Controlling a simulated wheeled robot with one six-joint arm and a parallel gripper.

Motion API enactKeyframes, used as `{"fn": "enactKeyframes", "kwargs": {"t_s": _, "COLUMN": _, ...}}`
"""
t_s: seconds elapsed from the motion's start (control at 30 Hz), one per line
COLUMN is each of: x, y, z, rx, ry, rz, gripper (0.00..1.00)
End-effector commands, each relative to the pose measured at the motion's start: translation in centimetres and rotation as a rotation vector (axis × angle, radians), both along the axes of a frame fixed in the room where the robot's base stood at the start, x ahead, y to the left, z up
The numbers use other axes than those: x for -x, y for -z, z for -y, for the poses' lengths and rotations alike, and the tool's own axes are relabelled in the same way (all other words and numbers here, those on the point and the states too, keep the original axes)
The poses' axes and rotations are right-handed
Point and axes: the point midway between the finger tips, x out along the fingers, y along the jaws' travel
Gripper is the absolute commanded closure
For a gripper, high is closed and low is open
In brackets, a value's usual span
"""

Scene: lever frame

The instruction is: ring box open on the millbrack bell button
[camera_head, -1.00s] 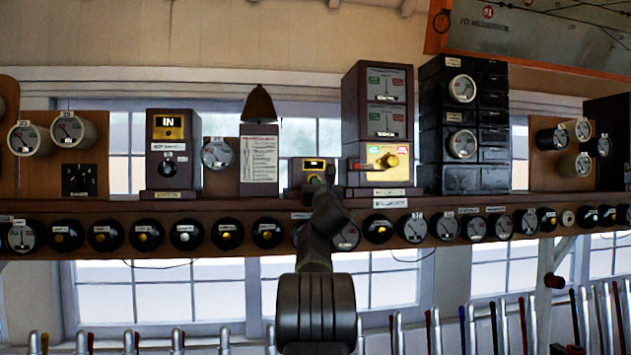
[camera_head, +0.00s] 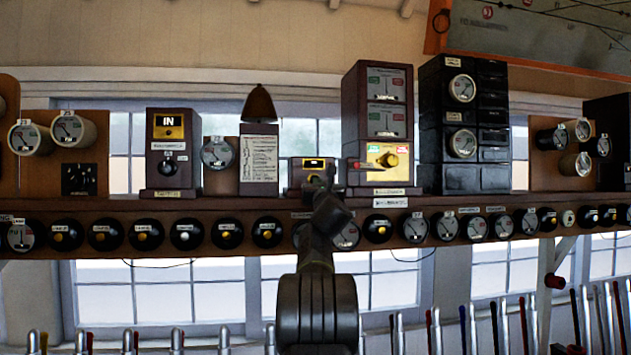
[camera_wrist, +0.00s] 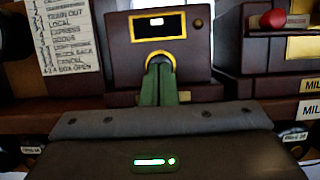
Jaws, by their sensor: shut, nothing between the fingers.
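The bell box (camera_head: 310,166) is a small dark wooden box on the shelf, with a brass-framed window. It also shows in the wrist view (camera_wrist: 118,49), with a round brass bell button (camera_wrist: 160,58) below the window. My gripper (camera_wrist: 158,70) is shut and empty, its greenish fingers pointing at the button and overlapping its lower part. I cannot tell whether the fingertips touch it. In the head view my gripper (camera_head: 322,178) is in front of the box and hides the button. A code card (camera_wrist: 70,35) to the left lists "BOX OPEN" at its bottom.
A tall instrument (camera_head: 378,130) with a red-ended brass handle stands close on the right, above a Millbrack label. Another bell box (camera_head: 172,150) marked "IN" stands farther left. Round dials and knobs line the shelf (camera_head: 230,207) front. Lever tops stand below.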

Motion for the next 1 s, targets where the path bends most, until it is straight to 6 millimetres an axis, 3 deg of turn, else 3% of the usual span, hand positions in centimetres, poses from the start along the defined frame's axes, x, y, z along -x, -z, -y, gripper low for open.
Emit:
{"fn": "enactKeyframes", "kwargs": {"t_s": 0.2, "x": -0.8, "y": 0.0, "z": -0.2, "rx": 0.0, "ry": 0.0, "rz": 0.0, "gripper": 1.0}}
{"fn": "enactKeyframes", "kwargs": {"t_s": 0.63, "x": 0.8, "y": 0.1, "z": 0.1, "rx": 0.0, "ry": 0.0, "rz": 0.001, "gripper": 1.0}}
{"fn": "enactKeyframes", "kwargs": {"t_s": 1.0, "x": 0.7, "y": 0.0, "z": 0.1, "rx": 0.0, "ry": 0.0, "rz": 0.0, "gripper": 1.0}}
